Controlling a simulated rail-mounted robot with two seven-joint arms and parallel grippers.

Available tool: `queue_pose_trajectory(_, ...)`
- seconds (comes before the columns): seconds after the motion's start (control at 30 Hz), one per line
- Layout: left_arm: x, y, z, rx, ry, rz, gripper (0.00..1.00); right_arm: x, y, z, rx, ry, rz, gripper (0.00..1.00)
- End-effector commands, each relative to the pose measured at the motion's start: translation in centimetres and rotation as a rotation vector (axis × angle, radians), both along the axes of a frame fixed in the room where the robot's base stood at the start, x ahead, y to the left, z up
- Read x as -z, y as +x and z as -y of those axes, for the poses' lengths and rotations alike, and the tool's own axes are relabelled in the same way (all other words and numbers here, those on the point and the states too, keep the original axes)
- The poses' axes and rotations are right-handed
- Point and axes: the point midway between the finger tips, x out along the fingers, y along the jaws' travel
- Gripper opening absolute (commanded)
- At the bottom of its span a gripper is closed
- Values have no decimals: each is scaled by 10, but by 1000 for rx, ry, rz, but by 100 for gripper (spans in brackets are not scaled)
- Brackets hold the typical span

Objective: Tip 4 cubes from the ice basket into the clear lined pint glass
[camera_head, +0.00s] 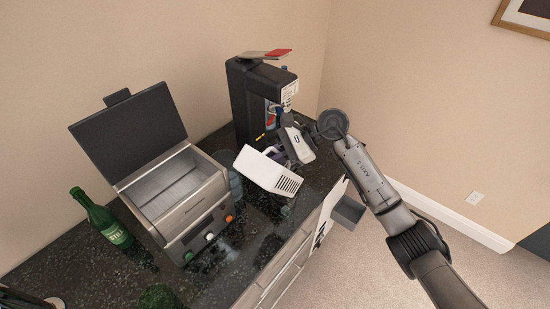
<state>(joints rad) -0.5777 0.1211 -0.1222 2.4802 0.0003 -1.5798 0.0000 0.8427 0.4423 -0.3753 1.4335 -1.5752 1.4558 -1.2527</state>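The white ice basket (262,171), with slots in its right end, is tilted in the air over the counter. My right gripper (291,152) comes in from the right and appears shut on the basket at its back edge; the fingertips are partly hidden. A clear glass (232,182), seemingly the pint glass, stands on the counter just left of the basket, partly hidden by it. Its lines and contents cannot be made out. No cubes can be clearly seen in the basket. My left gripper is not in view.
A steel ice machine (201,221) with a raised dark lid stands left of the glass. A green bottle (103,220) is further left. A tall black dispenser (240,98) stands behind the basket. A grey bin (348,211) sticks out at the counter's front.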

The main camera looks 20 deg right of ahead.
Motion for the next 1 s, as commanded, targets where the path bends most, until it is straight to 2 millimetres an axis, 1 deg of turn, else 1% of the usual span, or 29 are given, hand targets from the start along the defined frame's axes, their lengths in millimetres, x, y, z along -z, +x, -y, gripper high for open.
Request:
queue_pose_trajectory(0.17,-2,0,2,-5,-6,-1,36,-3,-1,0,1,20,-12,0)
queue_pose_trajectory(0.67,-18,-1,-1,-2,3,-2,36,-8,4,8,0,108,-62,0)
queue_pose_trajectory(0.77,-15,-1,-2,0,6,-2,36,-5,3,7,-1,96,-55,0)
queue_pose_trajectory(1.0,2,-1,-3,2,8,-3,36,8,-6,-10,-3,-85,46,0)
